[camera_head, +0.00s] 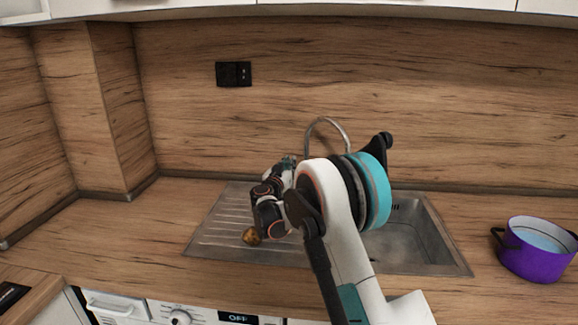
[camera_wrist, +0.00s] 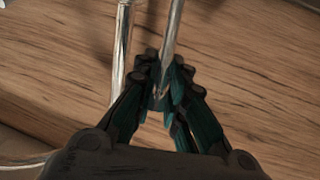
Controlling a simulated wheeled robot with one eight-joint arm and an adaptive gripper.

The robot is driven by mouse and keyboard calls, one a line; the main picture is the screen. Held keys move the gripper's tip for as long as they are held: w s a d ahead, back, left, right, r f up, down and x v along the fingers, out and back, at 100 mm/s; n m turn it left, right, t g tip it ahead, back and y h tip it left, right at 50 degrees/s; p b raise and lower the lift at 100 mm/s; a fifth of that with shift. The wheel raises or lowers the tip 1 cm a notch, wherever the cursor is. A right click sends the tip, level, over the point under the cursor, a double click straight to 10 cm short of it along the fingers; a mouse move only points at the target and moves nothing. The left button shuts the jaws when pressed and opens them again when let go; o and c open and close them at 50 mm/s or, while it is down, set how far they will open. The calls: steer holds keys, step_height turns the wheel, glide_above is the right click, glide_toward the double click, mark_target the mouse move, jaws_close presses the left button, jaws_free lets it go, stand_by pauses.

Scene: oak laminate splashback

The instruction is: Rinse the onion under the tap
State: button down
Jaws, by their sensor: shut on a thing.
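The onion (camera_head: 252,236), a small brown round thing, lies on the ribbed drainboard at the left of the metal sink (camera_head: 431,240). The tap (camera_head: 327,120) shows as a curved metal spout behind my arm; its base is hidden. My gripper (camera_wrist: 166,88) is shut on a thin shiny metal rod (camera_wrist: 173,38), which looks like the tap's lever. A thicker metal pipe (camera_wrist: 122,65) stands just to its left in the wrist view. In the head view my gripper (camera_head: 287,163) is above the drainboard, behind and above the onion, apart from it.
My arm covers much of the basin. The wooden worktop (camera_head: 110,235) left of the drainboard is clear. A black socket (camera_head: 233,74) is on the splashback.

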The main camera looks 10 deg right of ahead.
steer(key=shift+s+a+f+t+h+b, duration=0.15)
steer(key=shift+s+f+t+h+b, duration=0.15)
steer(key=shift+s+t+b, duration=0.15)
steer(key=c, duration=1.6)
jaws_free()
step_height(320, 180, up, 10)
